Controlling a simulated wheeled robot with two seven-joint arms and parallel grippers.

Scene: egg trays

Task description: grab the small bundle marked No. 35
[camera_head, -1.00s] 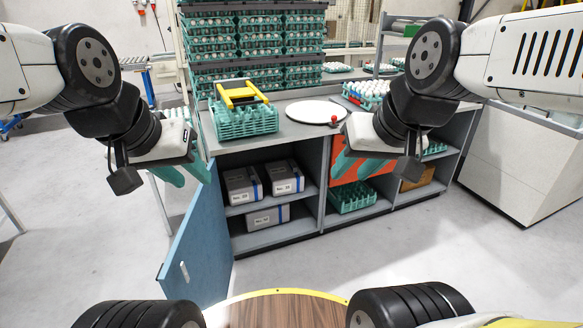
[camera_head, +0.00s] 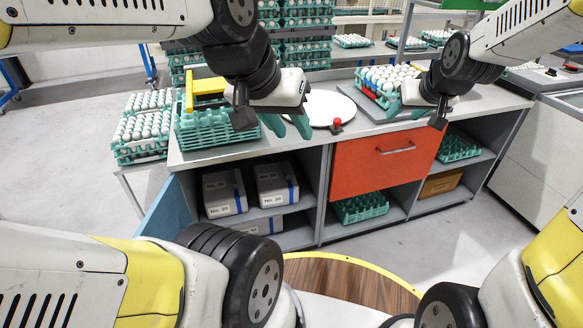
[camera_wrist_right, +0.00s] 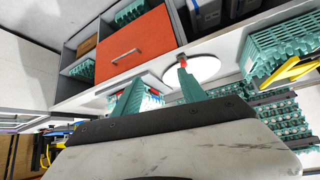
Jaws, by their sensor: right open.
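Three grey boxes with blue straps and white labels stand in the open left bay of the cabinet: an upper left box (camera_head: 223,192), an upper right box (camera_head: 276,184) and a lower box (camera_head: 258,225).
The blue cabinet door (camera_head: 168,212) hangs open at the left. An orange drawer (camera_head: 384,160) is shut, right of the boxes. The counter holds a teal crate (camera_head: 203,131), a white round plate (camera_head: 327,106) and a red-topped knob (camera_head: 337,123). Egg trays (camera_head: 142,128) stand left.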

